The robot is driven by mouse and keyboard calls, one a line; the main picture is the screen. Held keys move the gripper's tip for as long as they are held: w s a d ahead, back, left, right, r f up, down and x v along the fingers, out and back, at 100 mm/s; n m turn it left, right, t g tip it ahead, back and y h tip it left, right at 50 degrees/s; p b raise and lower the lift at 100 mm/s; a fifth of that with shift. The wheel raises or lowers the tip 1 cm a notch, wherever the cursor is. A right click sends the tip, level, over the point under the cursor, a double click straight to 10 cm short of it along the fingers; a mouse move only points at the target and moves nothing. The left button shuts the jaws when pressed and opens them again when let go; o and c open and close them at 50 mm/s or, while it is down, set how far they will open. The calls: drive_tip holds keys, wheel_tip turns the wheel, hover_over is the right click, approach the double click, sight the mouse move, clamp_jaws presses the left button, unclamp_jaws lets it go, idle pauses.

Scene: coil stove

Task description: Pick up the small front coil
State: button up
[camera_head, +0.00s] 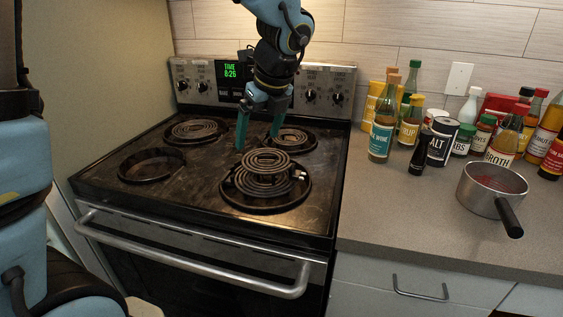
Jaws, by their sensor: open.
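A small coil (266,159) sits raised on top of a larger dark coil (268,187) at the stove's front right burner. The front left burner (152,165) shows only a dark pan with no coil in it. My gripper (258,142) is open and points down, its two teal fingers spread apart. In the picture its fingertips are just above the small coil's far edge. The view does not show clearly how high they are. Nothing is between the fingers.
Other coils sit at the back left (195,131) and back right (291,139) burners. The stove's back panel (330,90) stands close behind my gripper. Bottles and a saucepan (492,190) stand on the right counter (400,225). An oven handle (190,254) runs along the front.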

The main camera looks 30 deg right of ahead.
hover_over(253, 165)
drive_tip(key=s, duration=0.3)
wheel_tip(253, 165, down, 5)
drive_tip(key=shift+a+f, duration=0.1)
drive_tip(key=shift+p+x, duration=0.85)
drive_tip(key=shift+x, duration=1.7)
drive_tip(key=shift+w+d, duration=0.15)
drive_tip(key=shift+d, duration=0.15)
clamp_jaws()
